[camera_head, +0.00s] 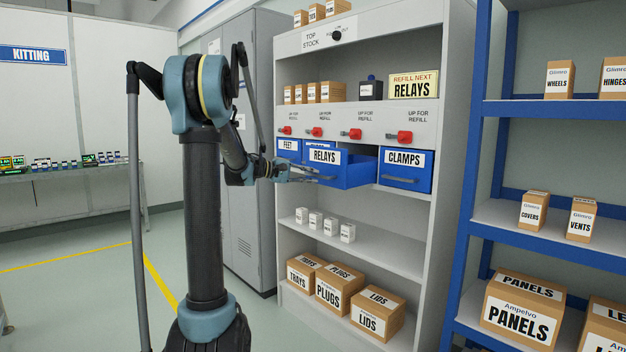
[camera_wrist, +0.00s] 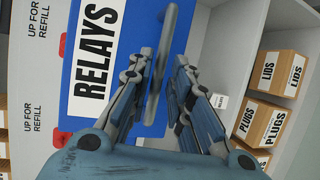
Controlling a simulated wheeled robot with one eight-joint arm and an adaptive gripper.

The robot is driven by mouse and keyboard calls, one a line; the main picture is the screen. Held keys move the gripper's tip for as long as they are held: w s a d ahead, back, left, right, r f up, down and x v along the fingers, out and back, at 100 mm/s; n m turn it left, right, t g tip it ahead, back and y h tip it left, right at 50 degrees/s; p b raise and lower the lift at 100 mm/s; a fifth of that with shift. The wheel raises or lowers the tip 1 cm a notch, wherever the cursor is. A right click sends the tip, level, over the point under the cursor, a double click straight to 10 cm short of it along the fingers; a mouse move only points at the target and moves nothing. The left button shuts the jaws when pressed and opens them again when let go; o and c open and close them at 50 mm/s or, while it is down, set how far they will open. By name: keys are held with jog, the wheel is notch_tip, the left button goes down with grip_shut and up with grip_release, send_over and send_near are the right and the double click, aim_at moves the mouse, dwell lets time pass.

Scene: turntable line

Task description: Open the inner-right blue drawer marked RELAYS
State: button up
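The blue RELAYS drawer (camera_head: 348,177) is pulled well out from the cabinet, past the drawers on both sides. Part of its inside shows from above. It also shows in the wrist view (camera_wrist: 128,15), with its white RELAYS label facing the camera. My gripper (camera_head: 312,177) is at the front of this drawer, below the label. In the wrist view, my gripper (camera_wrist: 165,62) has its two fingers apart, one on each side of the grey bar handle (camera_wrist: 170,30). Narrow gaps show between handle and fingers; firm contact is not visible.
The CLAMPS drawer (camera_head: 406,171) on the right and FEET drawer (camera_head: 289,147) on the left are shut. Another drawer is mostly hidden behind RELAYS. Red knobs (camera_head: 404,138) line the panel above. Small white boxes (camera_head: 347,233) stand on the shelf below. A blue rack (camera_head: 469,170) stands right.

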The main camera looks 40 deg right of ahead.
jog(key=v, duration=0.9)
jog(key=shift+a, duration=0.15)
jog(key=s+a+f+n+t+y, duration=0.1)
jog(key=s+a+f+y, duration=0.4)
jog(key=a, duration=1)
jog(key=s+a+f+n+t+y, duration=0.1)
jog(key=s+a+f+t+y, duration=0.3)
jog(key=s+a+f, duration=0.6)
jog(key=s+a+f+n+t+y, duration=0.1)
jog(key=s+a+f+y, duration=0.5)
jog(key=a+f, duration=0.8)
jog(key=s+a+t, duration=0.1)
jog(key=s+a, duration=0.1)
jog(key=a, duration=0.4)
jog(key=shift+s+a, duration=0.3)
